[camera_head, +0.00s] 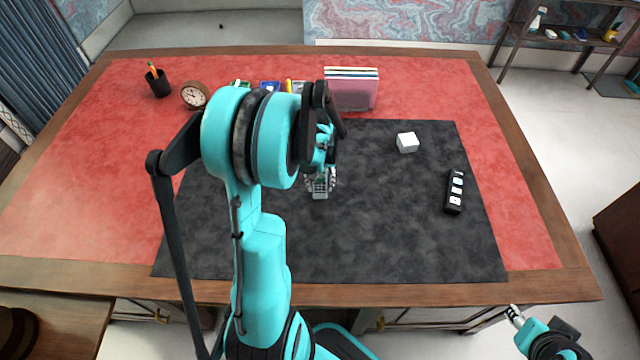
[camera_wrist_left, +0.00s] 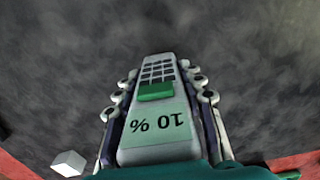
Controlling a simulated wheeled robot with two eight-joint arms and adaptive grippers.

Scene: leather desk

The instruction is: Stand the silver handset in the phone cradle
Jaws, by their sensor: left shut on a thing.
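My left gripper (camera_head: 322,184) is shut on the silver handset (camera_head: 319,187), above the black desk mat. In the left wrist view the handset (camera_wrist_left: 158,130) lies between the two fingers, with a keypad, a green button and a display reading "10 %" upside down. A small white block (camera_head: 407,142) stands on the mat to the right of the gripper; it also shows in the left wrist view (camera_wrist_left: 68,163). I cannot tell whether it is the phone cradle. My right gripper (camera_head: 514,315) is at the bottom right, off the desk, too small to read.
A black strip with white faces (camera_head: 454,192) lies at the mat's right. A folder rack (camera_head: 351,92), a clock (camera_head: 194,95) and a pen cup (camera_head: 158,83) stand along the back. The black mat (camera_head: 400,240) is clear at the front and middle.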

